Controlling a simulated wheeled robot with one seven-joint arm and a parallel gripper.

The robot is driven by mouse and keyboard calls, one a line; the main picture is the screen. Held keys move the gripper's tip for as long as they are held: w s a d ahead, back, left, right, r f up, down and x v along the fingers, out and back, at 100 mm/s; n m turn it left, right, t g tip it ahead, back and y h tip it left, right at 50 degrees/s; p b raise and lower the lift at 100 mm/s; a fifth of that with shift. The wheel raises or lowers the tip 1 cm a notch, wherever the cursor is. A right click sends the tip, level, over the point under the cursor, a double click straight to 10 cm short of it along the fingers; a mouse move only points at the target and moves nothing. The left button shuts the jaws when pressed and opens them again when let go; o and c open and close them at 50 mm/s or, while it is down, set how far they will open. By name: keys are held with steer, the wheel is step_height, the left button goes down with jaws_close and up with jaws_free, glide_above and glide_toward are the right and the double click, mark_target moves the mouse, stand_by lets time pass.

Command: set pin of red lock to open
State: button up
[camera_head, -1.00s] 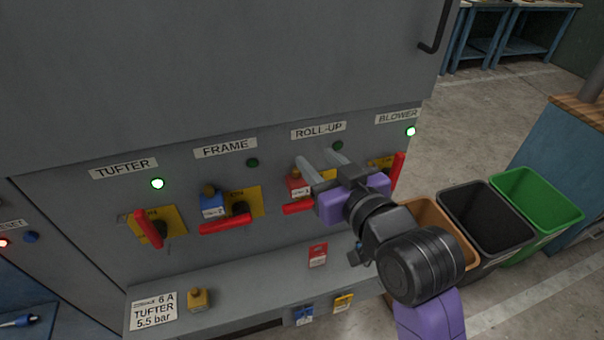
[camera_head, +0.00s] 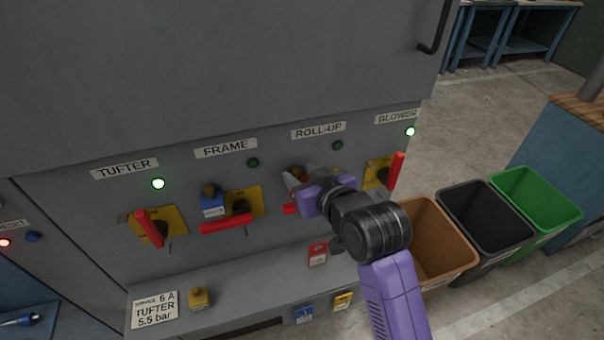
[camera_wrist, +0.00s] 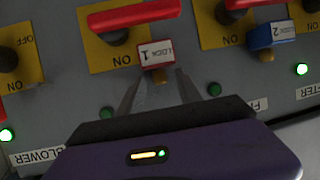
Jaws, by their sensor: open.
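The red lock (camera_wrist: 156,52), labelled LOCK 1, hangs at the ROLL-UP switch beside its red handle (camera_wrist: 135,14). Its brass-coloured pin (camera_wrist: 159,75) sticks out of the lock body; the wrist view is upside down. My gripper (camera_wrist: 160,88) is open, with one finger on each side of the pin's line and the pin between the tips. I cannot tell whether either finger touches it. In the head view my gripper (camera_head: 300,178) is at the ROLL-UP switch, covering most of the lock; the brass pin (camera_head: 297,172) just shows.
A blue lock (camera_head: 212,203) hangs at the FRAME switch to the left. The ledge (camera_head: 235,288) below holds a yellow lock (camera_head: 198,298) and a red tag-like piece (camera_head: 318,253). Brown (camera_head: 432,240), black and green bins stand right of the cabinet.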

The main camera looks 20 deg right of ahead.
steer(key=shift+c, duration=0.4)
jaws_close()
stand_by(1.1)
